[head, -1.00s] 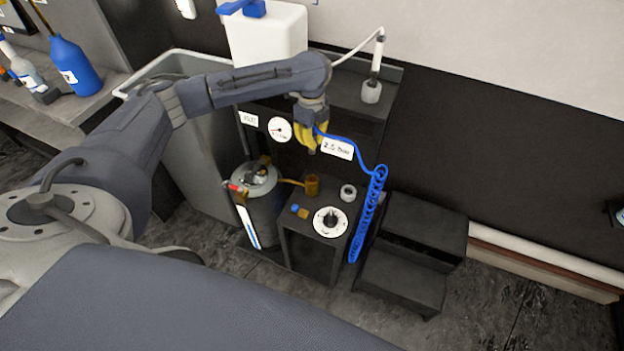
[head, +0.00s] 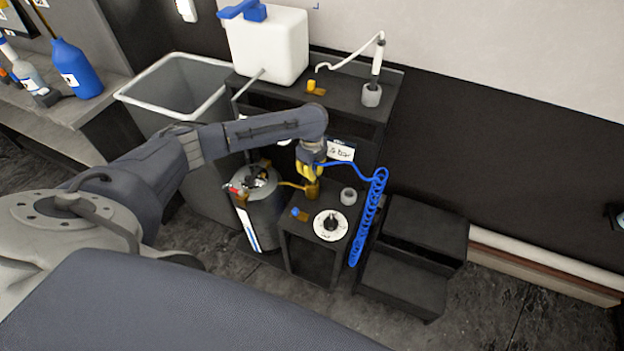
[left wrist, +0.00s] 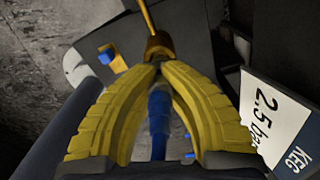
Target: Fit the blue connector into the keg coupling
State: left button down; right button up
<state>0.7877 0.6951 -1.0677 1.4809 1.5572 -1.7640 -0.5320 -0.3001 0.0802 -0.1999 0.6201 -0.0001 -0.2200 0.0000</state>
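My left gripper (head: 308,178) has yellow fingers and points down over the small black stand. In the left wrist view its fingertips (left wrist: 158,68) come together around the blue connector (left wrist: 158,118), which shows between the fingers. A blue hose (head: 347,167) runs from the gripper to a hanging coil. A brass-coloured cup, seemingly the keg coupling (head: 313,189), stands just below the fingertips with an orange line to the keg. In the left wrist view the coupling (left wrist: 158,43) is right at the fingertips. The connector's tip is hidden, so I cannot tell whether it is inside. My right gripper is not visible.
The keg (head: 264,215) stands left of the black stand (head: 310,262). A white dial (head: 330,225), a grey ring (head: 348,196) and a blue fitting (head: 300,213) sit on the stand. A "2.5 bar KEG" card (left wrist: 275,120) is close beside the fingers. Black steps (head: 405,285) stand at right.

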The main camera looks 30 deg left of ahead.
pick_arm(q)
jog(key=shift+f, duration=1.8)
jog(key=shift+f, duration=0.1)
jog(key=c, duration=1.6)
grip_release()
notch_tip(320, 180, up, 12)
jog(key=shift+r, duration=0.15)
